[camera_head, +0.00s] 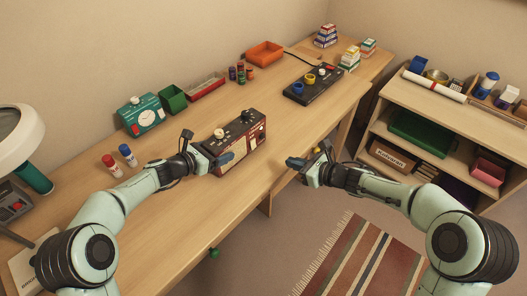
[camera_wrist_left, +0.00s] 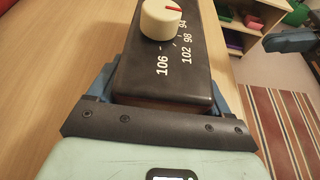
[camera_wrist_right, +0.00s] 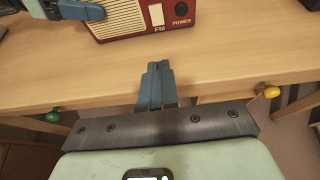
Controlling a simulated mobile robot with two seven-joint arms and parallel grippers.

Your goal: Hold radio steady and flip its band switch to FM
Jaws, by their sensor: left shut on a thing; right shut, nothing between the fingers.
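The radio (camera_head: 236,140) stands on the desk with a dark top, a cream tuning dial and a red front. In the left wrist view the dial (camera_wrist_left: 160,18) shows beside the frequency numbers. My left gripper (camera_head: 222,160) is shut on the radio's left end, one finger on each side. In the right wrist view the radio's front (camera_wrist_right: 120,22) shows a slatted speaker, a pale switch (camera_wrist_right: 156,14) above the letters FM, and a black POWER knob (camera_wrist_right: 181,9). The switch's position is unclear. My right gripper (camera_wrist_right: 155,72) is shut and empty, in front of the radio and apart from it.
Red and blue-capped bottles (camera_head: 110,163) stand left. A black panel with knobs (camera_head: 312,84) lies further right.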

